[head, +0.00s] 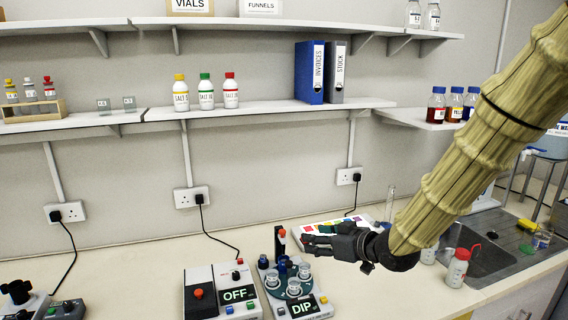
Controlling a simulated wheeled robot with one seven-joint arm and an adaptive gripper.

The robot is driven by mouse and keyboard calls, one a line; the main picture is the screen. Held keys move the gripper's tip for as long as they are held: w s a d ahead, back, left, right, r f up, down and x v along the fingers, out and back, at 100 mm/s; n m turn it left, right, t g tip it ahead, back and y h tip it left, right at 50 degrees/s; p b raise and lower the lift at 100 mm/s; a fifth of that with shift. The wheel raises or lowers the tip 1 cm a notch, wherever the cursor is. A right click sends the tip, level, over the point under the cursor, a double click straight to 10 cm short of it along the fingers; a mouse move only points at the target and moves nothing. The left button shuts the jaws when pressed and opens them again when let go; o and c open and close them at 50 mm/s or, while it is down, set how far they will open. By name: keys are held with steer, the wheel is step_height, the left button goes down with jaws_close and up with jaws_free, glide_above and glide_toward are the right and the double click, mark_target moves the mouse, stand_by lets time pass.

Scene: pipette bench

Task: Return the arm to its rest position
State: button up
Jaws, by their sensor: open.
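My arm comes in from the upper right of the head view in a ribbed tan sleeve. My gripper (308,243) is black and hangs over the bench, its fingers pointing left. It is open, and I see nothing between the fingers. It is above and behind the device reading DIP (302,307), apart from its round holder with clear-topped vials (294,287). It partly hides a white panel with coloured squares (325,227) behind it.
A device reading OFF (238,295) stands left of the DIP one. A red-capped bottle (457,270) stands right of my gripper, near the sink (485,250). Shelves above hold salt bottles (206,92) and binders (310,72). The bench at left centre (130,270) is clear.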

steer(key=s+d+f+m+g+h, duration=0.1)
steer(key=s+f, duration=0.2)
steer(key=f, duration=0.5)
steer(key=s+d+f+m+g+h, duration=0.1)
steer(key=s+f, duration=0.2)
steer(key=f, duration=0.5)
steer(key=s+d+f+m+g+h, duration=0.1)
steer(key=s+d+f+m, duration=0.1)
steer(key=f, duration=0.7)
steer(key=shift+s, duration=0.6)
steer(key=s+d+f+m+g+h, duration=0.1)
steer(key=s+d+f+g+h, duration=0.15)
steer(key=s+f, duration=0.65)
steer(key=s+d+f+m+g+h, duration=0.15)
steer(key=s+d+f, duration=0.35)
steer(key=s, duration=0.8)
steer(key=s+d+f+m+g+h, duration=0.1)
steer(key=s+d+f+m+g, duration=0.15)
steer(key=s+f, duration=0.7)
step_height(320, 180, down, 9)
steer(key=s+b, duration=0.1)
steer(key=b, duration=0.9)
steer(key=shift+s+a+n+g, duration=0.15)
steer(key=shift+s+n+g, duration=0.15)
steer(key=shift+n+g, duration=0.15)
steer(key=shift+r, duration=0.15)
